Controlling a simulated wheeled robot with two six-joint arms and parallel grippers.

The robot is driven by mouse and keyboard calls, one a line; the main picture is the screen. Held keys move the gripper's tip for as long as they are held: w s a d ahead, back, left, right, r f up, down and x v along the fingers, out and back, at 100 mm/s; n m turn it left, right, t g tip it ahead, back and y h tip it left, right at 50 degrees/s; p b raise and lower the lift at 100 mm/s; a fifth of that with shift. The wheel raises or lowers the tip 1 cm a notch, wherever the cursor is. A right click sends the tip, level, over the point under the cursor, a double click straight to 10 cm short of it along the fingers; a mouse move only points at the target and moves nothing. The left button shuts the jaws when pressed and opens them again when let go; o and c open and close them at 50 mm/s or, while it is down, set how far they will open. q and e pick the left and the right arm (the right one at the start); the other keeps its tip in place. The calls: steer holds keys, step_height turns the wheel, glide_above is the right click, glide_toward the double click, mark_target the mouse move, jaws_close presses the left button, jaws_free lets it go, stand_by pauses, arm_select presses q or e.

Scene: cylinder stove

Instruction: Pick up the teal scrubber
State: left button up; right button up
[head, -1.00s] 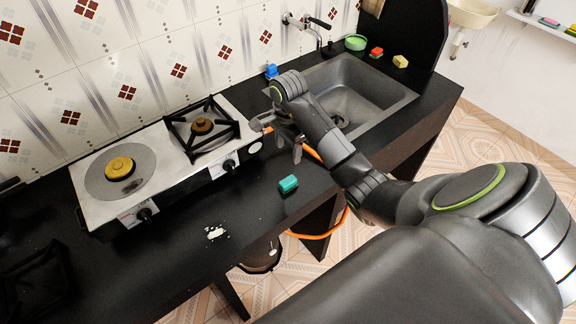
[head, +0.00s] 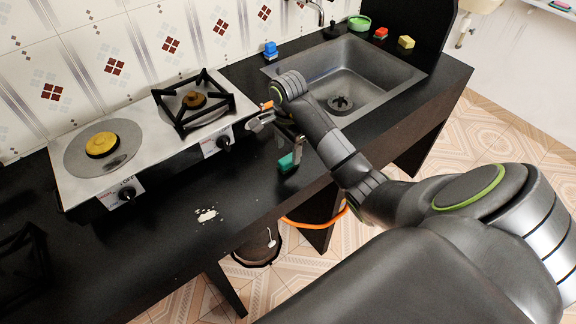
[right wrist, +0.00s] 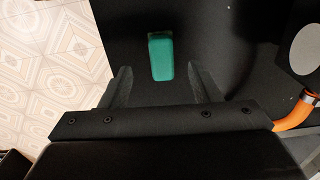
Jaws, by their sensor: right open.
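The teal scrubber (head: 287,163) lies on the black counter in front of the stove, toward the counter's front edge. In the right wrist view the teal scrubber (right wrist: 160,57) lies just beyond the fingertips and in line with the gap between them. My right gripper (head: 276,136) is above the scrubber in the head view, and one finger hides part of it. In the right wrist view my right gripper (right wrist: 163,80) is open, with its fingers apart and nothing between them. My left gripper is not in view.
The two-burner stove (head: 66,190) stands left of the gripper, its near knob (head: 128,193) facing the front. The sink (head: 398,88) is at the right. An orange hose (head: 318,223) hangs below the counter's edge.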

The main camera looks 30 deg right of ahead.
mark_target(288, 158)
steer(key=shift+w+d+f+p, duration=0.1)
steer(key=shift+f+p, duration=0.2)
steer(key=shift+f, duration=1.05)
steer(key=shift+w+f+p, duration=0.1)
steer(key=shift+f+p, duration=0.2)
steer(key=shift+f, duration=1.05)
steer(key=shift+c, duration=0.5)
steer(key=c, duration=1)
